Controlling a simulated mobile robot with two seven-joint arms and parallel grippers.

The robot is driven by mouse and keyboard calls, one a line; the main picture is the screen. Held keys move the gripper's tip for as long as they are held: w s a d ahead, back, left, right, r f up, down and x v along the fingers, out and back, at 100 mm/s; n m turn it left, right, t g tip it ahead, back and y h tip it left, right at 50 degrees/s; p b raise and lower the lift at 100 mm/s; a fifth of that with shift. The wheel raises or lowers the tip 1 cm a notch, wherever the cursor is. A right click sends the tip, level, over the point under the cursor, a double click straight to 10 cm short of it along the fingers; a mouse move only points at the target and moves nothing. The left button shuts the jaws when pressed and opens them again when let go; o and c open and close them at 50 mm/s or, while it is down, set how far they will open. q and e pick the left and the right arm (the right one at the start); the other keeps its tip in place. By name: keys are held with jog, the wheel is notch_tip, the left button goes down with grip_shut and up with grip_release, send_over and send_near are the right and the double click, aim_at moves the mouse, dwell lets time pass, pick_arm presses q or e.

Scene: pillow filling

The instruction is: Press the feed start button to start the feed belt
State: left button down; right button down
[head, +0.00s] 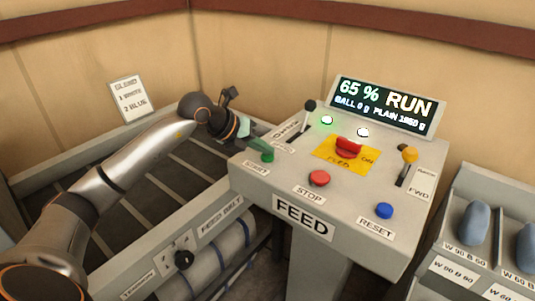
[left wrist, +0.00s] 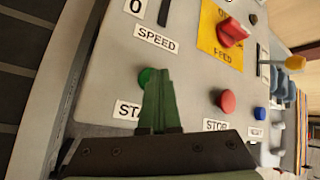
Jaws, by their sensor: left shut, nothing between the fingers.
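The green start button (head: 267,157) is at the left front of the grey FEED console (head: 240,172), above a label partly readable as START. My left gripper (head: 258,147) is shut and empty, with its dark green fingers right at the button. In the left wrist view the closed fingers (left wrist: 158,88) partly cover the green button (left wrist: 147,76). I cannot tell whether the tips touch or press it. The display (head: 388,105) reads 65 % and RUN. The feed belt (head: 170,160) lies behind my left arm. My right gripper is not in view.
A red STOP button (head: 319,178), a blue RESET button (head: 384,210), a red FEED switch on a yellow plate (head: 348,148), a black-knobbed lever (head: 309,106) and a yellow-knobbed lever (head: 409,155) are nearby. Bins of blue-grey items (head: 476,222) stand at right.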

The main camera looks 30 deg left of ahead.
aim_at(264, 158)
pick_arm(q)
jog(key=shift+r+p, duration=0.7)
jog(key=shift+r, duration=0.15)
notch_tip(264, 158, up, 5)
jog(key=p, duration=0.4)
jog(key=shift+r, duration=0.1)
dwell(0.5)
jog(key=shift+s, duration=0.1)
